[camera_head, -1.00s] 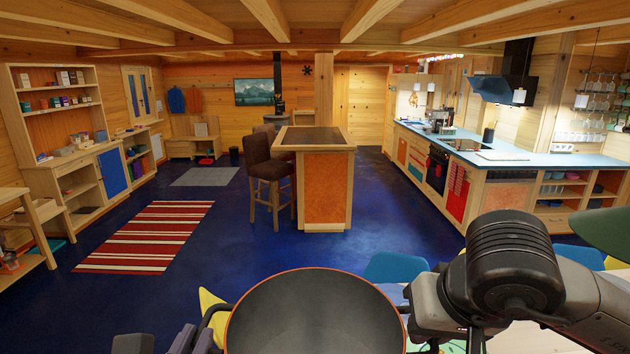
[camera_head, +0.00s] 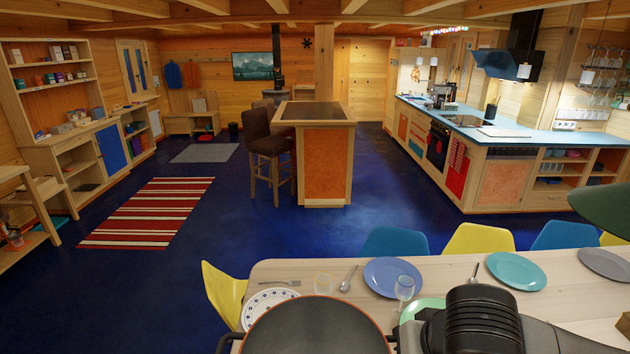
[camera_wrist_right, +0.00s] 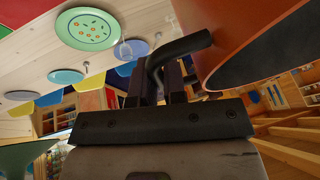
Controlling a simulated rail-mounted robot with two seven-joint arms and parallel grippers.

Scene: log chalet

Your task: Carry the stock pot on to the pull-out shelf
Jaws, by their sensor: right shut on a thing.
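The stock pot (camera_head: 318,332) is at the bottom middle of the head view, with a dark top face and a thin orange rim; its lower part is cut off. In the right wrist view its orange side (camera_wrist_right: 240,40) shows at upper right. My right gripper (camera_wrist_right: 168,75) is shut on the pot's black bent handle (camera_wrist_right: 180,46). In the head view my right arm (camera_head: 475,318) hides the gripper. Another dark handle (camera_head: 226,343) shows at the pot's left, with no left gripper visible. I cannot make out the pull-out shelf for certain.
A laid dining table (camera_head: 330,272) lies just beyond the pot, with a blue plate (camera_head: 393,277), a patterned plate (camera_head: 270,304) and a glass (camera_head: 404,288). Chairs, one yellow (camera_head: 222,293), line it. A wooden island (camera_head: 327,165) stands beyond open blue floor (camera_head: 290,232); a counter (camera_head: 500,135) runs right.

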